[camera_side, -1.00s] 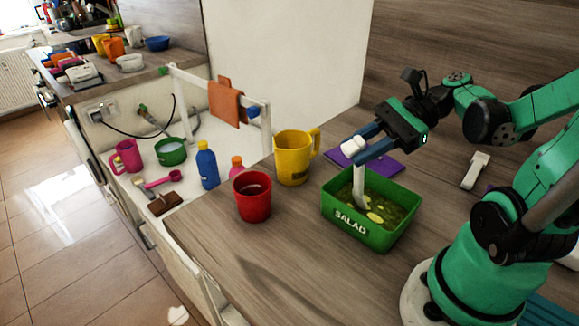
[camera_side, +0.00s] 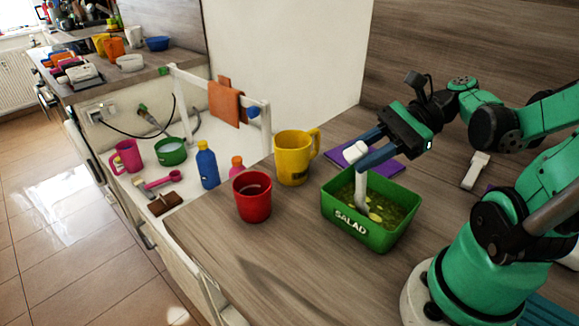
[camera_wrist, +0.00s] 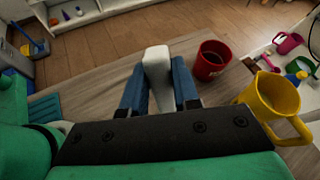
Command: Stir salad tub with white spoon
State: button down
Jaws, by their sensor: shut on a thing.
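The green tub (camera_side: 352,227) labelled SALAD stands on the wooden counter. It holds a yellow-green liquid with pale slices in it. My gripper (camera_side: 364,151) is above the tub and is shut on the white spoon (camera_side: 360,189). The spoon stands nearly upright, its lower end in the salad and its thick handle top at the fingers.
A red cup (camera_side: 252,197) with dark liquid and a yellow jug (camera_side: 292,158) stand left of the tub. A purple mat (camera_side: 345,155) lies behind it. The front counter is clear.

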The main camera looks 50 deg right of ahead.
jog(key=shift+s+a, duration=0.25)
jog(key=shift+s, duration=0.05)
dwell(2.0)
jog(key=shift+w+d, duration=1.05)
jog(key=shift+s+a, duration=1.05)
